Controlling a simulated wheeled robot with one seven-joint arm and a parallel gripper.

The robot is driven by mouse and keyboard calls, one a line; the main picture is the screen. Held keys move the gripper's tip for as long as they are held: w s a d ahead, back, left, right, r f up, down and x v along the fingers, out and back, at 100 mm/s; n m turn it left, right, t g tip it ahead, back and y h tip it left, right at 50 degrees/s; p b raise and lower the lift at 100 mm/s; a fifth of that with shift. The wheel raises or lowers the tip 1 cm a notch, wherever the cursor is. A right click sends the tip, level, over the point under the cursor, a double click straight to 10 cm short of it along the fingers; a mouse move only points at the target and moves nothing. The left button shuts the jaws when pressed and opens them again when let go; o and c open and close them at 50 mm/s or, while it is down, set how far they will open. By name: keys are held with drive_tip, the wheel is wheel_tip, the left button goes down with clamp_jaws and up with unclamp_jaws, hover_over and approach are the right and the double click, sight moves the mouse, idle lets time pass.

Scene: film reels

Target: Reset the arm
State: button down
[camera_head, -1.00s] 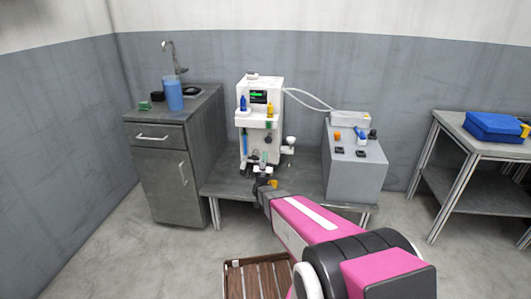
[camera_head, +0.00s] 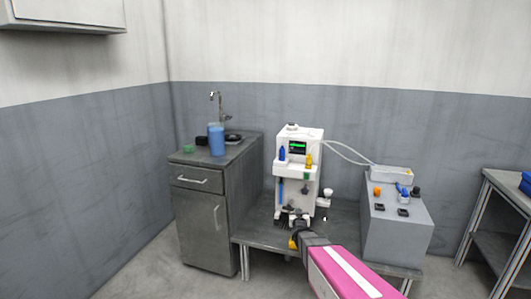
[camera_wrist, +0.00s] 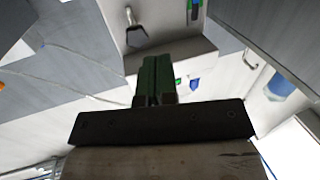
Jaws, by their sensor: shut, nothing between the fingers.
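My arm (camera_head: 345,275) is pink and dark grey and reaches up from the bottom right in the head view. My gripper (camera_head: 297,220) is in front of the lower part of the white machine (camera_head: 297,155). In the wrist view the dark green fingers of my gripper (camera_wrist: 156,80) lie together, shut, with nothing between them. The white machine has a small display with green lines and shows close behind the fingers in the wrist view (camera_wrist: 185,55). I cannot tell whether the fingers touch it.
A grey cabinet (camera_head: 200,205) with a sink and a blue container (camera_head: 216,140) stands at left. The low table (camera_head: 262,232) carries the machine. A grey box (camera_head: 395,235) with small coloured items stands to its right. Another table (camera_head: 500,195) is at far right. A wall cupboard (camera_head: 65,12) hangs upper left.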

drive_tip(key=s+d+f+g, duration=0.1)
drive_tip(key=s+d+g, duration=0.1)
drive_tip(key=s+g, duration=1.5)
drive_tip(key=s, duration=1.3)
drive_tip(key=shift+d+g+y, duration=0.3)
